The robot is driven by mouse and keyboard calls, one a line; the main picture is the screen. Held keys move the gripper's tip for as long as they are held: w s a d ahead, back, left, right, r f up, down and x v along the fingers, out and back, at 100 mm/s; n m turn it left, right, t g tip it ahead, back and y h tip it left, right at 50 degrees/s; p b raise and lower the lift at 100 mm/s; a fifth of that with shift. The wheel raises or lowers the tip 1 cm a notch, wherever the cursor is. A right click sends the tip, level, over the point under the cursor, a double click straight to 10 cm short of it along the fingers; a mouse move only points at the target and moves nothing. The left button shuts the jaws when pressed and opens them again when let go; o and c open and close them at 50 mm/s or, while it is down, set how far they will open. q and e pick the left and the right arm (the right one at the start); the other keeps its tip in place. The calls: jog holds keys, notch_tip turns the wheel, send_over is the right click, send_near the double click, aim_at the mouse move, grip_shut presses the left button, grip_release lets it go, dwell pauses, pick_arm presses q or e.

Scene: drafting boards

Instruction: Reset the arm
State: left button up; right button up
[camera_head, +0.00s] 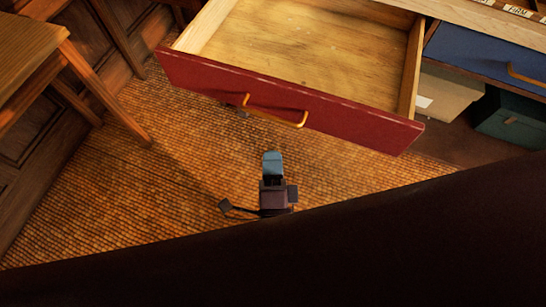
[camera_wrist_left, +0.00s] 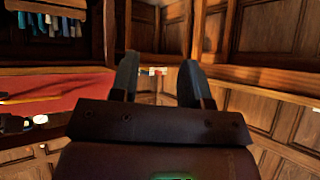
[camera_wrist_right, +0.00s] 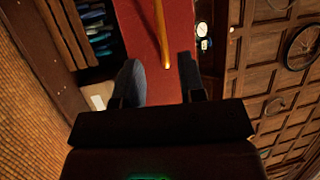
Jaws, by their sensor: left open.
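My right gripper (camera_head: 272,158) hangs over the woven floor, in front of the red drawer front (camera_head: 340,122) and apart from its yellow handle (camera_head: 274,113). In the right wrist view its two fingers (camera_wrist_right: 160,72) are spread with nothing between them; the handle (camera_wrist_right: 161,35) shows beyond them. My left gripper shows in the left wrist view (camera_wrist_left: 158,80), its fingers apart and empty, with wood panelling beyond. I cannot make out the left gripper in the head view.
The wooden drawer (camera_head: 310,50) is pulled out and looks empty. A blue drawer front (camera_head: 480,52) is to its right, above a tan box (camera_head: 448,92) and a green box (camera_head: 512,118). A wooden stool or table (camera_head: 35,60) stands at left. Woven floor (camera_head: 130,185) lies clear between.

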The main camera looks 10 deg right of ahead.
dwell(0.3)
pick_arm(q)
notch_tip(320, 180, up, 6)
jog(key=p, duration=0.7)
jog(key=shift+r+t+p, duration=0.2)
jog(key=shift+t+p, duration=0.15)
jog(key=shift+t, duration=0.05)
pick_arm(e)
jog(key=s+d+f+n+g+y, duration=0.1)
jog(key=s+d+n+g, duration=0.3)
jog(key=d+n, duration=0.6)
jog(key=s+d+f+n+g+y, duration=0.1)
jog(key=s+d+n+g+y, duration=0.1)
jog(key=s+d+n+g, duration=0.2)
jog(key=shift+s+d+n+g+y, duration=0.35)
jog(key=shift+s+d+n, duration=1.35)
jog(key=shift+d+n, duration=1.75)
